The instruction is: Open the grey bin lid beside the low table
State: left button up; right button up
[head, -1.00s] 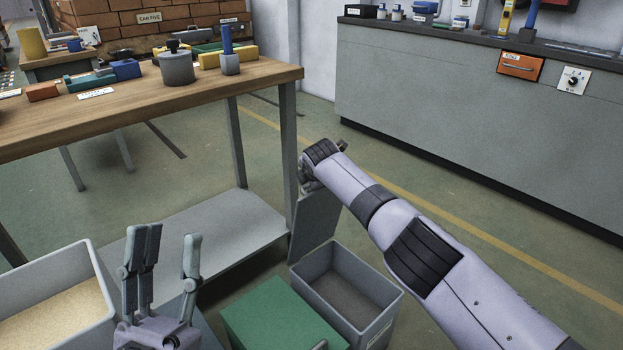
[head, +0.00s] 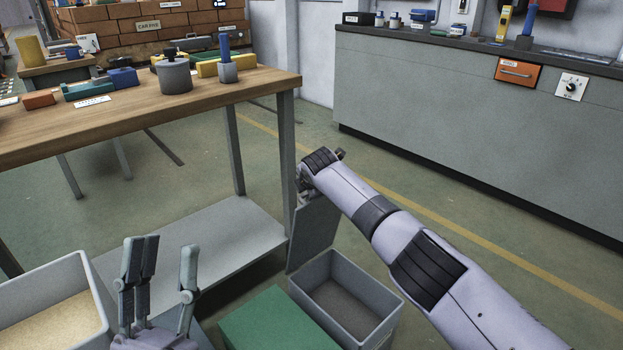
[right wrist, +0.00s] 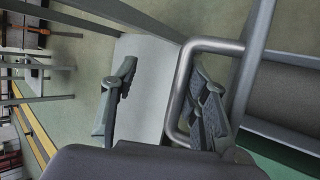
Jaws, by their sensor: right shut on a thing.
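The grey bin (head: 384,318) stands on the floor to the right of the table (head: 225,103). Its grey lid (head: 316,238) is raised steeply at the far side, and the dark inside shows. My right arm reaches across to the lid's top edge, and its fingers are mostly hidden in the head view. My left gripper (head: 160,275) is open and empty at the lower left.
A green-topped bin (head: 268,322) stands just left of the grey bin. An open light-grey container (head: 97,290) with sandy contents is at lower left. The table's grey low shelf (head: 215,240) and leg lie close to the lid. Floor is clear toward the grey counter (head: 440,110).

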aim_at(313, 201)
jog(key=v, duration=1)
jog(key=shift+s+a+r, duration=0.15)
jog(key=shift+a+r, duration=0.2)
jog(key=shift+r, duration=0.15)
jog(key=shift+s+d+r, duration=0.2)
jog(key=shift+s+r, duration=0.15)
jog(key=shift+s, duration=0.1)
jog(key=shift+f, duration=0.15)
